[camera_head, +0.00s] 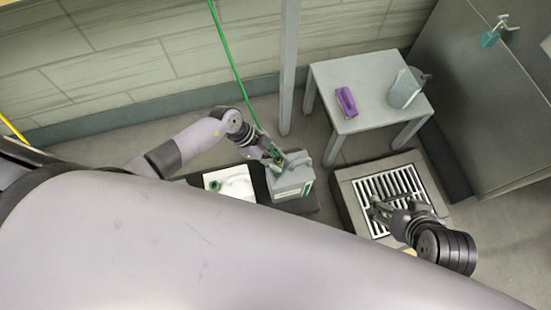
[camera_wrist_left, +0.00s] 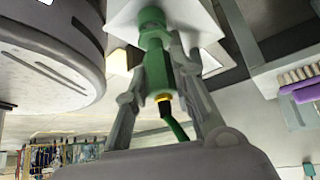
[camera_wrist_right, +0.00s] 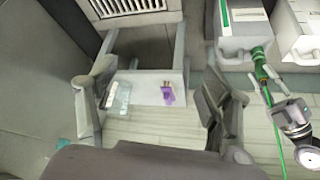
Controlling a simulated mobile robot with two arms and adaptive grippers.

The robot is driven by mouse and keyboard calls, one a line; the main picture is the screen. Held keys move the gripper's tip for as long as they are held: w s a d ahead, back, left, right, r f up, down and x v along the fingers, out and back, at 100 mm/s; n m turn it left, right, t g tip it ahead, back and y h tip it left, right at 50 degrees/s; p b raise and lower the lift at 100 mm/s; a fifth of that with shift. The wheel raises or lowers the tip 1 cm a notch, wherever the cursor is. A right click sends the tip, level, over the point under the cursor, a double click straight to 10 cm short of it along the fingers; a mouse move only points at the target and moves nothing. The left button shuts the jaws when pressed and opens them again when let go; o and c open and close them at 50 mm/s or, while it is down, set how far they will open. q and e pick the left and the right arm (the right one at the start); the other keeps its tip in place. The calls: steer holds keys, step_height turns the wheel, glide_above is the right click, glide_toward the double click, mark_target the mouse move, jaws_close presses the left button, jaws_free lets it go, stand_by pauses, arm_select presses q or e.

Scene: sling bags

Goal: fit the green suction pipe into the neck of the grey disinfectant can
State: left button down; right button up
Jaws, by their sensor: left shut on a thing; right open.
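The grey disinfectant can (camera_head: 291,186) stands on the floor at the middle of the head view, with a green mark on its front. My left gripper (camera_head: 272,156) is at the can's top and shut on the green suction pipe (camera_wrist_left: 155,62). The pipe also shows in the right wrist view (camera_wrist_right: 259,58). Its far end meets a pale surface in the left wrist view; I cannot tell whether it is inside the neck, which is hidden. My right gripper (camera_head: 385,211) is open and empty above the floor grate.
A white container (camera_head: 232,180) with a green part stands left of the can. A green hose (camera_head: 227,55) hangs down to the pipe. A grey table (camera_head: 365,78) holds a purple brush (camera_head: 346,101) and a grey jug (camera_head: 405,88). The drain grate (camera_head: 392,187) lies right of the can.

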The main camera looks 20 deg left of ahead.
steer(key=shift+w, duration=0.1)
arm_select(q)
steer(key=shift+f, duration=0.5)
steer(key=c, duration=1.3)
jaws_free()
arm_select(e)
steer(key=shift+w+a+r+t, duration=0.25)
steer(key=shift+w+t, duration=0.1)
steer(key=shift+w, duration=0.25)
steer(key=shift+w+a+r+t, duration=0.15)
steer(key=shift+w+r+t, duration=0.15)
steer(key=shift+w, duration=0.25)
arm_select(q)
steer(key=v, duration=1.2)
